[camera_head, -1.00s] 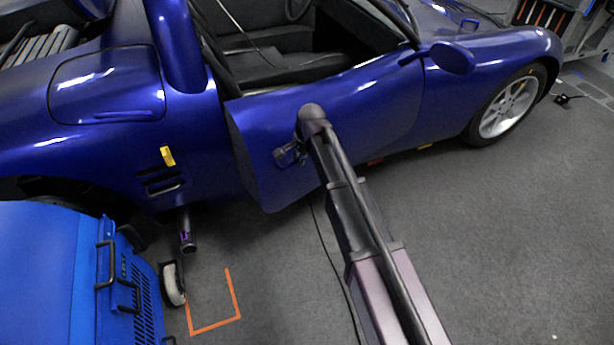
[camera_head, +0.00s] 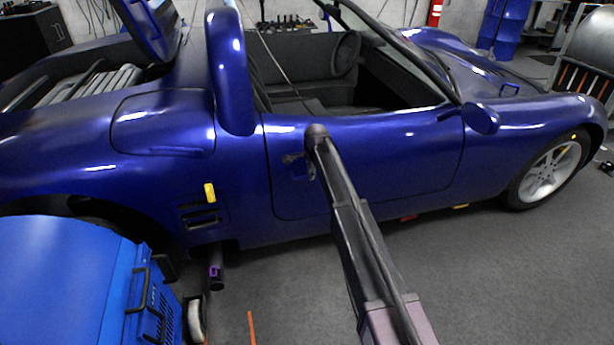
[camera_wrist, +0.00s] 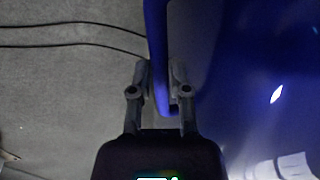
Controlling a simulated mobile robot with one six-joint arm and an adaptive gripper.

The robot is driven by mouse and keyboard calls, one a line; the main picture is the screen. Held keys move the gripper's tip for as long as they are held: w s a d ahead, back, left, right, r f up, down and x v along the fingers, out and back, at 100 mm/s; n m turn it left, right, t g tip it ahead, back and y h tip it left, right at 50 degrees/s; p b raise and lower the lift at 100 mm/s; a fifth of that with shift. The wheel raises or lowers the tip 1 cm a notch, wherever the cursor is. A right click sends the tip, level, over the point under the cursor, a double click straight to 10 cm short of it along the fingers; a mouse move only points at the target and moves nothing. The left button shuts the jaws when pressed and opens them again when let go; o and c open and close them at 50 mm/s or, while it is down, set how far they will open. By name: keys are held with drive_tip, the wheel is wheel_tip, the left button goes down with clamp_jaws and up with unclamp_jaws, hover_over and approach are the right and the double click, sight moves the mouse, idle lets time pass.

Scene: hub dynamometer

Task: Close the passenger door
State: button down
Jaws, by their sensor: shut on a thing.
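The passenger door (camera_head: 390,165) of the blue car is in line with the body in the head view, with a thin seam along its rear and lower edges. My gripper (camera_head: 291,158) is at the door's rear upper part, partly hidden by my arm. In the wrist view my gripper (camera_wrist: 161,90) has its two fingers on either side of a narrow blue strip (camera_wrist: 158,45) and is shut on it. The strip looks like part of the door; I cannot tell whether it is the handle or an edge. A latch is not visible.
A blue wheeled cabinet (camera_head: 70,280) stands at the lower left, close to the car's rear. A yellow tab (camera_head: 209,193) is on the body behind the door. Grey floor (camera_head: 500,280) is clear at the lower right. Cables (camera_wrist: 70,25) lie on the floor.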

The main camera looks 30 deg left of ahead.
drive_tip(key=shift+w+a+r, duration=0.1)
drive_tip(key=shift+w+a, duration=0.2)
drive_tip(key=shift+w, duration=0.6)
drive_tip(key=c, duration=0.6)
unclamp_jaws()
drive_tip(key=shift+w, duration=0.1)
drive_tip(key=shift+s, duration=0.5)
drive_tip(key=s+d+n+h, duration=0.1)
drive_tip(key=d+n, duration=0.1)
drive_tip(key=d, duration=1.6)
drive_tip(key=s+d+n+h, duration=0.1)
drive_tip(key=s+d+n, duration=0.1)
drive_tip(key=d, duration=1.5)
drive_tip(key=s+d+n+g, duration=0.1)
drive_tip(key=s+d, duration=0.6)
drive_tip(key=d, duration=0.3)
drive_tip(key=s+d+n, duration=0.2)
drive_tip(key=s+d, duration=0.5)
drive_tip(key=d, duration=0.3)
drive_tip(key=s+d+n+g, duration=0.1)
drive_tip(key=s+d, duration=0.5)
drive_tip(key=d, duration=0.3)
wheel_tip(320, 180, up, 30)
drive_tip(key=p, duration=3)
drive_tip(key=shift+w+f, duration=0.15)
drive_tip(key=shift+f, duration=0.1)
